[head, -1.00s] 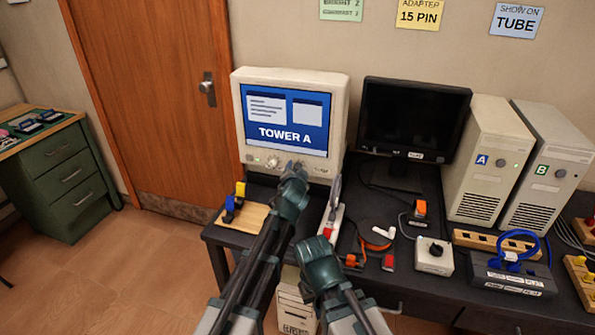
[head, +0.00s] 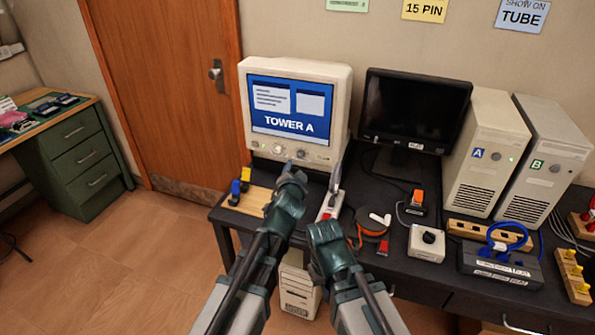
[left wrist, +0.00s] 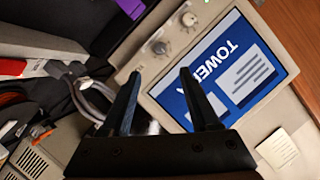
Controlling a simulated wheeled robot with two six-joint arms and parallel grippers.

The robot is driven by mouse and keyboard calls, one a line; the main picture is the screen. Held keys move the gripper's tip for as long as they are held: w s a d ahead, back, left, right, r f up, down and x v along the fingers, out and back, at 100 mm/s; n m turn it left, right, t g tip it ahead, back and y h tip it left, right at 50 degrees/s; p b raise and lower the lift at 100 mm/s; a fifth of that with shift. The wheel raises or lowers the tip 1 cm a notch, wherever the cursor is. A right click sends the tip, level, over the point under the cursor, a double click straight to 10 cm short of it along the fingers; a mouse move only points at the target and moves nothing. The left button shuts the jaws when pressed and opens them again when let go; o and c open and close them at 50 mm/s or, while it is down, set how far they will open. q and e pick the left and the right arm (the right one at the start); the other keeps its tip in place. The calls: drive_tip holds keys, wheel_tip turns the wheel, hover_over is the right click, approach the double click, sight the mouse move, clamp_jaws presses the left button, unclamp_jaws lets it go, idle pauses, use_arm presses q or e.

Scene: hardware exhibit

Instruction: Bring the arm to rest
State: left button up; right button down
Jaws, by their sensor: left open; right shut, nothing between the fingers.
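My left gripper (head: 291,172) is in front of the lower edge of the beige CRT monitor (head: 341,98), whose screen reads TOWER A. In the left wrist view its two dark fingers (left wrist: 157,92) are apart with nothing held between them; the monitor's knobs and screen (left wrist: 232,75) lie beyond them. I cannot tell whether the fingers touch the monitor. My right gripper (head: 325,232) is lower and to the right, over the front of the dark desk. Its fingertips are hard to make out and it shows no object held.
A wooden block with blue and yellow connectors (head: 250,199) sits left of my left gripper. A black monitor (head: 415,108), towers A (head: 487,150) and B (head: 543,160), a switch box (head: 427,243) and an orange cable coil (head: 371,222) crowd the desk. Open floor lies at left.

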use_arm(q)
drive_tip(key=s+f+n+g+p, duration=0.1)
drive_tip(key=s+f+g, duration=0.2)
drive_tip(key=s, duration=0.6)
drive_tip(key=s+a+f+n+g+y+p, duration=0.1)
drive_tip(key=s+f+n+g+p, duration=0.1)
drive_tip(key=s+f+g, duration=0.2)
drive_tip(key=s+a+f+n+g+y+p, duration=0.1)
drive_tip(key=s+g, duration=0.7)
drive_tip(key=s, duration=0.8)
wheel_tip(320, 180, down, 2)
drive_tip(key=shift+s+a+f+n+p, duration=0.25)
drive_tip(key=shift+n+p, duration=0.2)
drive_tip(key=shift+n, duration=0.15)
drive_tip(key=shift+w, duration=0.1)
idle(1.4)
